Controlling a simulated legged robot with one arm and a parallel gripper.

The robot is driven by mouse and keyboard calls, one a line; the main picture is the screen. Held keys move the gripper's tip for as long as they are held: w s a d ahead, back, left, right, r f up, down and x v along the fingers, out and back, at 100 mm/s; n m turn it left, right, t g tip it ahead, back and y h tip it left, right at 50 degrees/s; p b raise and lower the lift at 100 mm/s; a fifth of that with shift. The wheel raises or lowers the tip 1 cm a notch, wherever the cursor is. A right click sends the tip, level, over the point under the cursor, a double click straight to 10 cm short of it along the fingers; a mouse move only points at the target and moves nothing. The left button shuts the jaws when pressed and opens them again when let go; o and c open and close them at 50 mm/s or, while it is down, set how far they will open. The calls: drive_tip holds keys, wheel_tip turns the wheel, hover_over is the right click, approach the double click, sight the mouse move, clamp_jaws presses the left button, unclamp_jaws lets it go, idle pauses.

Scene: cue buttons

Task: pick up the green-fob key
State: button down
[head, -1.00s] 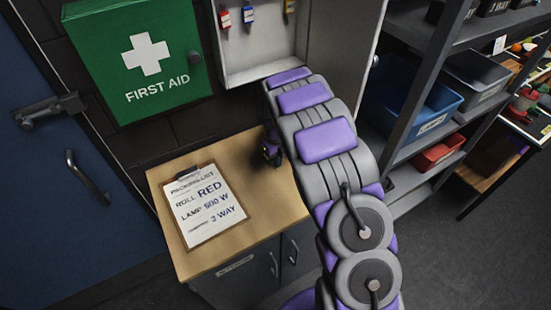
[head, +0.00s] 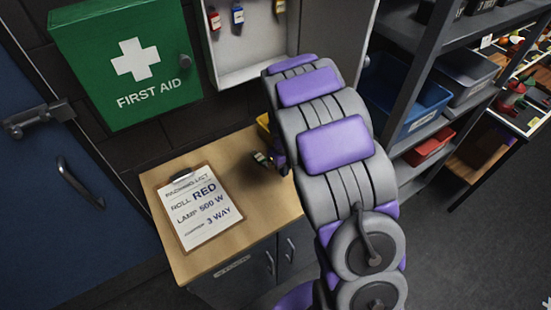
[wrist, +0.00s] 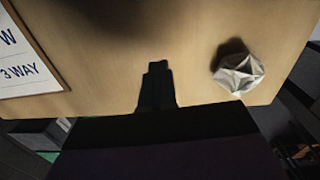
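I cannot make out a green-fob key in either view. My gripper (head: 263,159) is partly hidden by my arm, over the wooden cabinet top beside the clipboard. In the wrist view my gripper (wrist: 156,70) is a narrow dark shape over the wood. Whether its fingers are closed, or hold anything, is unclear.
The clipboard (head: 198,210) lies on the wooden top (head: 255,215). Crumpled paper (wrist: 238,73) lies right of my gripper in the wrist view. A yellow thing (head: 263,123) shows behind my arm. A green first aid box (head: 125,65) hangs left; shelves (head: 415,90) stand right.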

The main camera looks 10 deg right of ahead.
drive_tip(key=s, duration=0.2)
drive_tip(key=s+d, duration=0.1)
drive_tip(key=s, duration=0.3)
drive_tip(key=shift+s+d+r+p, duration=0.15)
drive_tip(key=shift+s+r+p, duration=0.2)
drive_tip(key=shift+s+d, duration=0.4)
drive_tip(key=shift+c, duration=1.9)
unclamp_jaws()
drive_tip(key=shift+a, duration=0.1)
